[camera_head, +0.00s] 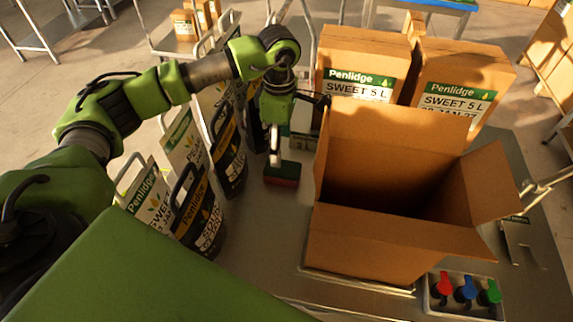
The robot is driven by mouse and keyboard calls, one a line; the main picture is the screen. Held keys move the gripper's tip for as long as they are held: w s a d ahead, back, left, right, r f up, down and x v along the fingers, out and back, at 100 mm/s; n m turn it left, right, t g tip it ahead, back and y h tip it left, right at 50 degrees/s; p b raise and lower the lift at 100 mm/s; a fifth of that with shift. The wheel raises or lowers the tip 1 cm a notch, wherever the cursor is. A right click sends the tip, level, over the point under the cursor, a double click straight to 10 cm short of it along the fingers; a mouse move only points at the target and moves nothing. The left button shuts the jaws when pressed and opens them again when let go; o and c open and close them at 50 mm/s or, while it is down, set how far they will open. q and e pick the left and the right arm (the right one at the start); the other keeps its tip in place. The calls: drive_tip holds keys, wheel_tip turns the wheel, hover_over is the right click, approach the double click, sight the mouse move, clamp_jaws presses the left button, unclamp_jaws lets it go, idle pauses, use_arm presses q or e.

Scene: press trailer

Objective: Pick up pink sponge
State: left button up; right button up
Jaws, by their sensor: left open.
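The pink sponge (283,180) lies on the metal table, between the row of bags on the left and the open box on the right. It shows a reddish-pink body with a dark top. My left gripper (275,150) points down just above the sponge, near its left end. Its fingers are open, and the picture does not show clearly whether they touch the sponge. My right gripper is not in view.
An open, empty-looking cardboard box (385,240) stands close to the right. Several black and white Penlidge bags (205,215) stand at the left. Closed Penlidge boxes (362,62) stand behind. Red, blue and green knobs (465,290) sit at the front right.

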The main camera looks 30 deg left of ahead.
sight(283, 168)
use_arm(q)
drive_tip(key=f+p, duration=0.1)
drive_tip(key=f, duration=0.2)
drive_tip(key=shift+s+f, duration=0.2)
drive_tip(key=f, duration=0.1)
drive_tip(key=f+p, duration=0.1)
drive_tip(key=f, duration=0.1)
drive_tip(key=shift+w+f, duration=0.1)
drive_tip(key=shift+w, duration=0.2)
drive_tip(key=f+p, duration=0.2)
drive_tip(key=f, duration=0.1)
drive_tip(key=shift+w+f, duration=0.2)
drive_tip(key=shift+f, duration=0.65)
drive_tip(key=c, duration=0.8)
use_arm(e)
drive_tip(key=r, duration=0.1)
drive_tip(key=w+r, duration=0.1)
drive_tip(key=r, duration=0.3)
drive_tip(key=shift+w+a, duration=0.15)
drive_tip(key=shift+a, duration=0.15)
